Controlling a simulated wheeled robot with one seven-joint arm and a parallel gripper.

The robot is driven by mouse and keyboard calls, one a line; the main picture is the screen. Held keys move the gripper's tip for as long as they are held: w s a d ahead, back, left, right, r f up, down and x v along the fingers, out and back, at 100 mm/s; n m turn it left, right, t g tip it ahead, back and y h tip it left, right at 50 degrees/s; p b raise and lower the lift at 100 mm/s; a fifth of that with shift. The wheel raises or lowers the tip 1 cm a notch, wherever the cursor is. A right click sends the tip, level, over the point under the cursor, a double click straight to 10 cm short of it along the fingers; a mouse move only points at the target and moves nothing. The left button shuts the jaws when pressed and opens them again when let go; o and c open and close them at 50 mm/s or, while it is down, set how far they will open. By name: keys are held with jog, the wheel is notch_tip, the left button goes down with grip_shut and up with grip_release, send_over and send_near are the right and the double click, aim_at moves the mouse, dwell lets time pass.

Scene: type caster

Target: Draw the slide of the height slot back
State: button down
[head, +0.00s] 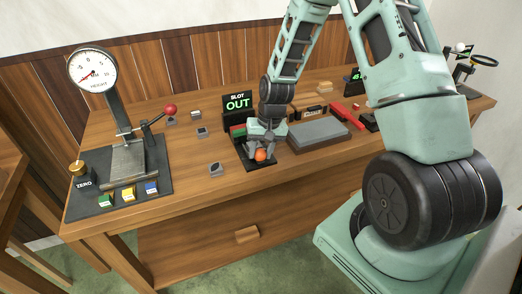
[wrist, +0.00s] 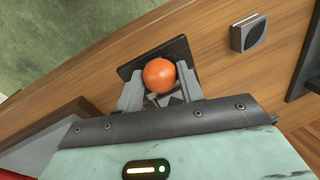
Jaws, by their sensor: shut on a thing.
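The height slot (head: 238,102) stands on the bench with a black display reading "SLOT OUT" in green. Its dark base plate (head: 262,165) extends toward the bench's front edge and also shows in the wrist view (wrist: 180,48). The slide's round orange knob (head: 261,155) sits over this plate and shows clearly in the wrist view (wrist: 159,74). My gripper (head: 263,147) reaches down from above and is shut on the orange knob, with one finger on each side of it. The slide's body is mostly hidden by my gripper.
A dial height gauge (head: 93,70) with a red-knobbed lever (head: 170,109) stands at the left.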

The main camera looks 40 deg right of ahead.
jog(key=shift+s+a, duration=0.25)
jog(key=shift+s, duration=0.55)
jog(key=c, duration=0.9)
grip_release()
jog(key=shift+d+r, duration=0.1)
jog(key=shift+w+r, duration=0.1)
jog(key=shift+r, duration=0.2)
notch_tip(320, 180, up, 16)
jog(key=s+d+b, duration=0.1)
jog(key=d, duration=0.2)
jog(key=shift+s+r, duration=0.15)
jog(key=shift+s, duration=0.15)
jog(key=shift+a, duration=0.15)
